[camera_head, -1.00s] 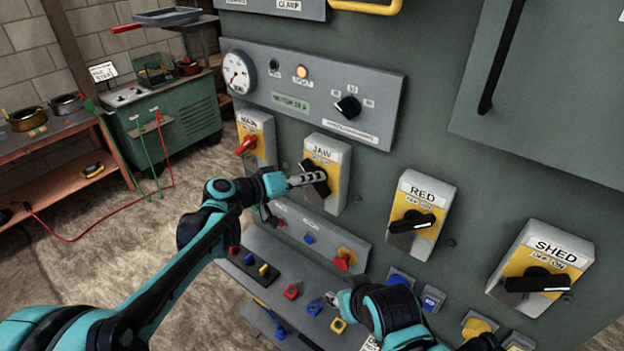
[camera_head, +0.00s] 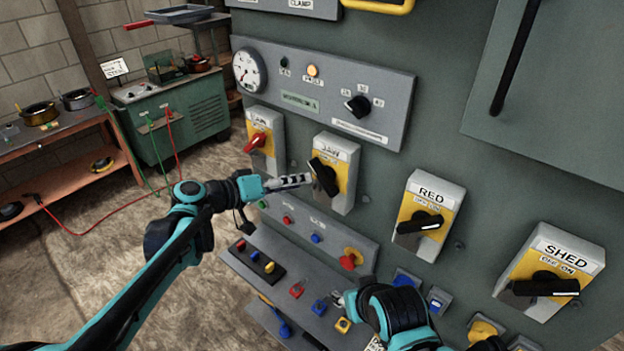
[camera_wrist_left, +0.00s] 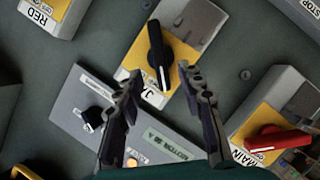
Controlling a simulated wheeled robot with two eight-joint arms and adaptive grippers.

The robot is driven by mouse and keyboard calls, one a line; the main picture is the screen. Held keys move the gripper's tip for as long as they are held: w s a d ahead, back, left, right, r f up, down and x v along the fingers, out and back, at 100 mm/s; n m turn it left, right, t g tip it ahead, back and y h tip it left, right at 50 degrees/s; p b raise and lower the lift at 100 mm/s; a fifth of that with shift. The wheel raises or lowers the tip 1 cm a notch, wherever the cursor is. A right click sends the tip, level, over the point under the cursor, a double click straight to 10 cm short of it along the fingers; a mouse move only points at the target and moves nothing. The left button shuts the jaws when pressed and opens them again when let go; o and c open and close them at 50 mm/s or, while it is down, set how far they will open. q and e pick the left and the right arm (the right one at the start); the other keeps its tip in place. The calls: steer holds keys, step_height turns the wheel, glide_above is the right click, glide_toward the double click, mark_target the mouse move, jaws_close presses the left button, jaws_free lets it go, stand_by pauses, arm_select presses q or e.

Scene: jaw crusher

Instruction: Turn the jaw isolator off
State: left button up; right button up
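The jaw isolator (camera_head: 345,188) is a grey and yellow box on the green panel, labelled JAW. Its black handle (camera_head: 324,177) lies diagonally, upper left to lower right. In the left wrist view the handle (camera_wrist_left: 157,50) shows a white mark on the end nearest the label, towards the upper-left, OFF side. My left gripper (camera_head: 306,180) is just left of the handle. Its fingers (camera_wrist_left: 160,74) are apart, empty, with the handle's marked end between or just beyond their tips; contact cannot be told. My right gripper (camera_head: 340,300) is low by the lower control shelf, mostly hidden by its wrist.
The MAIN isolator (camera_head: 266,158) with a red handle is left of the jaw one. The RED (camera_head: 445,190) and SHED (camera_head: 565,248) isolators are to the right, black handles pointing right. A gauge panel (camera_head: 330,95) is above. The sloped control shelf (camera_head: 262,290) juts out below.

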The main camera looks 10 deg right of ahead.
arm_select(q)
steer(key=v, duration=0.4)
stand_by(0.3)
steer(key=s+a+f+n+t+y+b, duration=0.1)
steer(key=s+a+f+n+y+b, duration=0.3)
steer(key=s+a+f+y+b, duration=0.4)
steer(key=s+a+f+y, duration=0.6)
steer(key=s+a+f, duration=0.8)
steer(key=a+f, duration=0.1)
steer(key=shift+a+t, duration=0.4)
steer(key=shift+a, duration=0.3)
